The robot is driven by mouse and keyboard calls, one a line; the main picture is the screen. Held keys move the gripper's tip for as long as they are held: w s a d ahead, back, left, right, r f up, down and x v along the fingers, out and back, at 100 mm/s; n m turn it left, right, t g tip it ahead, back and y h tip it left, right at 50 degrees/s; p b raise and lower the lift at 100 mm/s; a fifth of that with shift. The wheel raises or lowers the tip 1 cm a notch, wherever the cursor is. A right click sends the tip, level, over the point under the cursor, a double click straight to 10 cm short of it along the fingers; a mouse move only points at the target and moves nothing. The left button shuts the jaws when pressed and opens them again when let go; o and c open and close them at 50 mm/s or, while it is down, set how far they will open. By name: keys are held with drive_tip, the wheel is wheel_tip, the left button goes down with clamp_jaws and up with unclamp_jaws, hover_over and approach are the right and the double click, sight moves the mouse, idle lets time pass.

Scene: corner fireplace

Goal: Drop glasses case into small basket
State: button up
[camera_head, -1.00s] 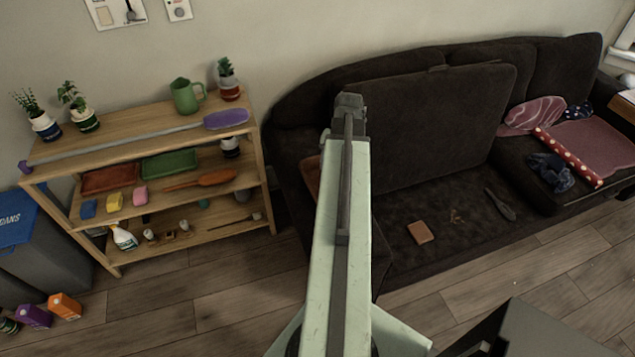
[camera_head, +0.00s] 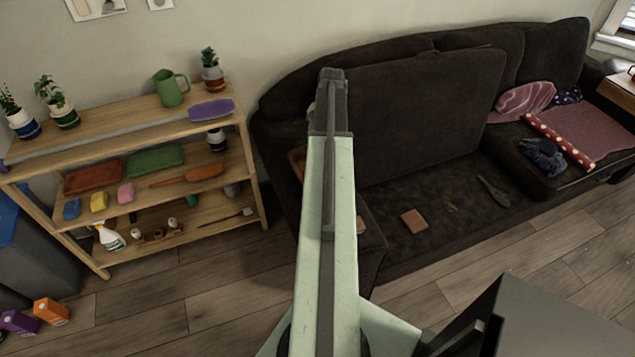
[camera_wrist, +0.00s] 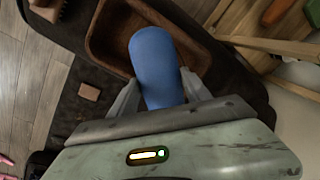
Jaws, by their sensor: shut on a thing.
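My gripper (camera_wrist: 160,92) is shut on the blue glasses case (camera_wrist: 153,55), a rounded cylinder that sticks out past the fingers. In the wrist view the case overlaps the brown small basket (camera_wrist: 101,38), which lies beyond it on the dark sofa. The case looks to be above the basket's open inside; the height between them cannot be told. In the head view only a brown edge of what looks like the basket (camera_head: 296,160) shows left of my arm. My arm hides the case and fingers there.
The dark sofa (camera_head: 430,120) fills the middle and right, with a brown block (camera_head: 413,221) on its seat. A wooden shelf (camera_head: 130,135) with plants, trays and a green jug (camera_head: 170,90) stands left.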

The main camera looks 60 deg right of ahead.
wheel_tip(320, 180, down, 6)
drive_tip(key=b, duration=0.5)
drive_tip(key=shift+r, duration=0.15)
drive_tip(key=o, duration=1.5)
drive_tip(key=r+p, duration=0.5)
drive_tip(key=s+r+p, duration=0.1)
drive_tip(key=r+p, duration=0.1)
drive_tip(key=r, duration=0.1)
drive_tip(key=shift+p, duration=0.3)
drive_tip(key=shift+f, duration=0.1)
